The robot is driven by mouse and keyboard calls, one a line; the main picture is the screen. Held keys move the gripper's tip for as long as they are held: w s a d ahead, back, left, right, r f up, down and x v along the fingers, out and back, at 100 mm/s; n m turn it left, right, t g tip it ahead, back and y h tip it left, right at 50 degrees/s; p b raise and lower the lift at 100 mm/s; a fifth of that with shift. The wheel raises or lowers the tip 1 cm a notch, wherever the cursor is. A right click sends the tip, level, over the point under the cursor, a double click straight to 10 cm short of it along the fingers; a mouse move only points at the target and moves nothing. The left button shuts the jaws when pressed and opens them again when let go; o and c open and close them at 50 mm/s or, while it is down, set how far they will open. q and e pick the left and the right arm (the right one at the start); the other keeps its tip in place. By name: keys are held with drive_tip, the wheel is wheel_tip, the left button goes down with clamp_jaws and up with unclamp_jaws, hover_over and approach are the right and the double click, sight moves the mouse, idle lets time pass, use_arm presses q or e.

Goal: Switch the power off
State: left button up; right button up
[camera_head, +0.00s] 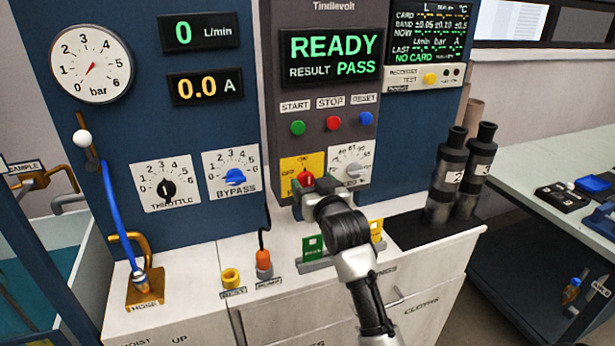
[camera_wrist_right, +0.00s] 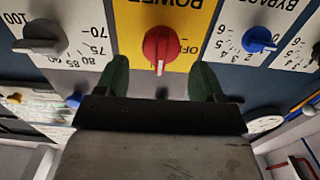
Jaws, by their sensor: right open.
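The red power knob (camera_head: 305,180) sits on a yellow plate (camera_head: 289,163) low on the grey Tindlevolt panel. In the right wrist view, which shows the panel upside down, the knob (camera_wrist_right: 158,46) has a white mark at its lower end, and the OFF label is just to its right. My right gripper (camera_head: 303,190) is at the knob in the head view. In the wrist view its two dark green fingers (camera_wrist_right: 161,80) are apart, one on each side of the knob's lower end. I see no grip on it. My left gripper is not in view.
A grey dial (camera_head: 351,168) sits right of the power knob, and the blue bypass knob (camera_head: 235,177) to its left. START, STOP and RESET buttons (camera_head: 333,122) are above. The display (camera_head: 331,56) reads READY, PASS. Two dark cylinders (camera_head: 446,177) stand on the right.

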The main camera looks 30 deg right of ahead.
sight(309, 180)
drive_tip(key=shift+x, duration=1.6)
drive_tip(key=c, duration=0.9)
